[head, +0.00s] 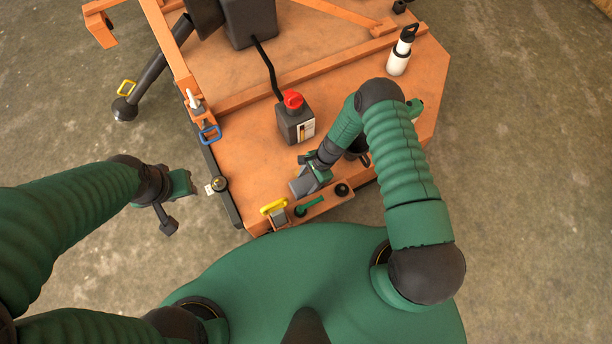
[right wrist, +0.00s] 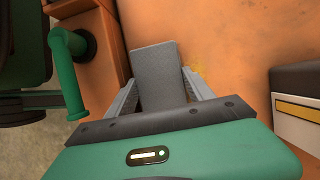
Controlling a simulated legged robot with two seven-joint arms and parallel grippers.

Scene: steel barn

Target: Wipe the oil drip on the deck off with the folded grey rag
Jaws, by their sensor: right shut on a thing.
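The folded grey rag (right wrist: 160,75) is between the two fingers of my right gripper (right wrist: 162,92) in the right wrist view. The gripper is shut on it. In the head view my right gripper (head: 310,178) is low over the front part of the orange deck (head: 245,155), with the grey rag (head: 301,186) at its tip. In the head view I cannot make out the drip. My left gripper (head: 172,203) is off the deck's left edge, its jaws unclear.
A dark can with a red cap (head: 294,120) stands behind my right gripper. A green handle (head: 309,206), a yellow handle (head: 273,206) and a black knob (head: 342,190) sit along the front edge. A white bottle (head: 399,58) stands at the back right.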

